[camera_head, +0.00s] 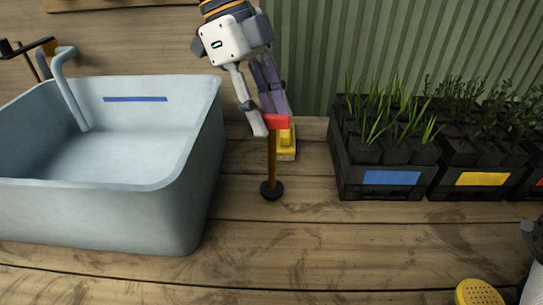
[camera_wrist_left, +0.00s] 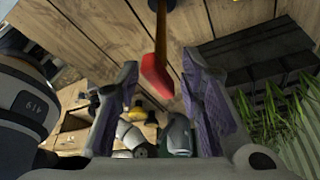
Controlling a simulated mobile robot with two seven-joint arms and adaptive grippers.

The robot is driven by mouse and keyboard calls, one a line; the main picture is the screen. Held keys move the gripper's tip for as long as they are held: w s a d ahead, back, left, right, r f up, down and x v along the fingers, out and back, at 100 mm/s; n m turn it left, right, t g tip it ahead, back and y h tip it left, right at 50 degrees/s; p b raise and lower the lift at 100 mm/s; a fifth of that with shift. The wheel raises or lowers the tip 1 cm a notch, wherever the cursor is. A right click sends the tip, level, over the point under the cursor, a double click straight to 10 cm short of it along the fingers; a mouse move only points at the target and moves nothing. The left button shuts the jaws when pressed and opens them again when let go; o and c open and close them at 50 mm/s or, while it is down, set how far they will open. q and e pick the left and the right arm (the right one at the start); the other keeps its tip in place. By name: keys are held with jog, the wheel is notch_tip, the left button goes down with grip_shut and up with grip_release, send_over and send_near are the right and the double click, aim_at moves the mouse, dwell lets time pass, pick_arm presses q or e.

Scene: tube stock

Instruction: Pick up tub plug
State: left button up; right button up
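The tub plug (camera_head: 271,165) stands upright on the wooden table right of the grey tub. It has a dark round base, a thin brown stem and a red top. My left gripper (camera_head: 270,117) comes down from above, its fingers open around the level of the red top. In the left wrist view the plug's red top (camera_wrist_left: 155,76) lies between the open fingers (camera_wrist_left: 160,65), with a visible gap on each side. Whether a finger touches it cannot be told from the head view. My right gripper is not clearly visible.
The grey tub (camera_head: 155,225) with a tap stands at left. A yellow object (camera_head: 286,143) sits close behind the plug. Black plant trays (camera_head: 345,178) with blue and yellow labels stand at right. A yellow perforated disc (camera_head: 479,292) is at lower right. The front middle table is clear.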

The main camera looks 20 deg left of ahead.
aim_at(272, 162)
pick_arm(q)
jog(key=x, duration=0.6)
jog(key=shift+w+f, duration=0.2)
jog(key=shift+f, duration=0.1)
grip_shut()
